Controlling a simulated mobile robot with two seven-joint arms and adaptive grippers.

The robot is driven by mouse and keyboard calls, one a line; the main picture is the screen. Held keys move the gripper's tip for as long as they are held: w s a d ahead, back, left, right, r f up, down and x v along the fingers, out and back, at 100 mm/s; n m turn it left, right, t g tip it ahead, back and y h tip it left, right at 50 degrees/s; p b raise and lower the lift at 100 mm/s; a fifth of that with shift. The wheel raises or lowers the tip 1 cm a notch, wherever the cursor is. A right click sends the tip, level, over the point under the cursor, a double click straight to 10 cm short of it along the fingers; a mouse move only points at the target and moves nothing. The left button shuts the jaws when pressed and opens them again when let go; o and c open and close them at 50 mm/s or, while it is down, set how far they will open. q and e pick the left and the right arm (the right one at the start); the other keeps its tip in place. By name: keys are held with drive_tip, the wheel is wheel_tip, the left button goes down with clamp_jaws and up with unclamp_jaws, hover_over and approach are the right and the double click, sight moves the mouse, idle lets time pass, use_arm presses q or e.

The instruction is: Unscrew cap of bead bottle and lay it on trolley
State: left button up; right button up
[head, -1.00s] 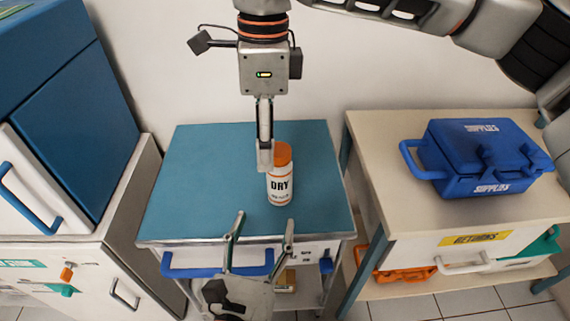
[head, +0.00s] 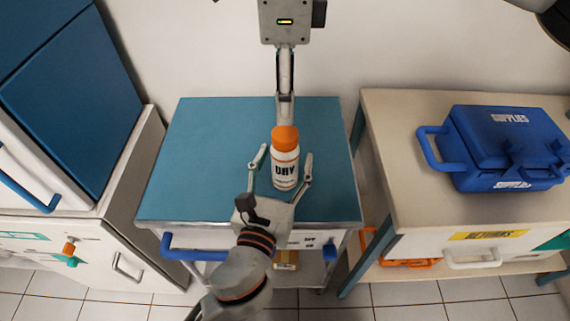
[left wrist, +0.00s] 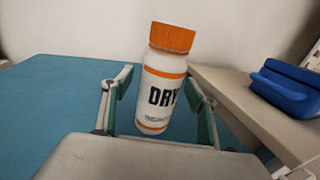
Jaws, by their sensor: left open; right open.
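The bead bottle (head: 285,166) is white with "DRY" lettering and stands upright on the blue-topped trolley (head: 215,160). Its orange cap (head: 285,138) is on it. In the left wrist view the bottle (left wrist: 160,95) stands ahead between the fingers, its orange cap (left wrist: 172,37) above them. My left gripper (head: 281,166) is open, with a finger on each side of the bottle; I cannot tell whether they touch it. My right gripper (head: 285,98) comes down from above, behind the cap.
A blue supplies case (head: 505,150) sits on the beige table (head: 400,110) to the right. The trolley top is otherwise clear.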

use_arm(q)
drive_tip(key=shift+w+d, duration=0.1)
drive_tip(key=shift+w, duration=0.2)
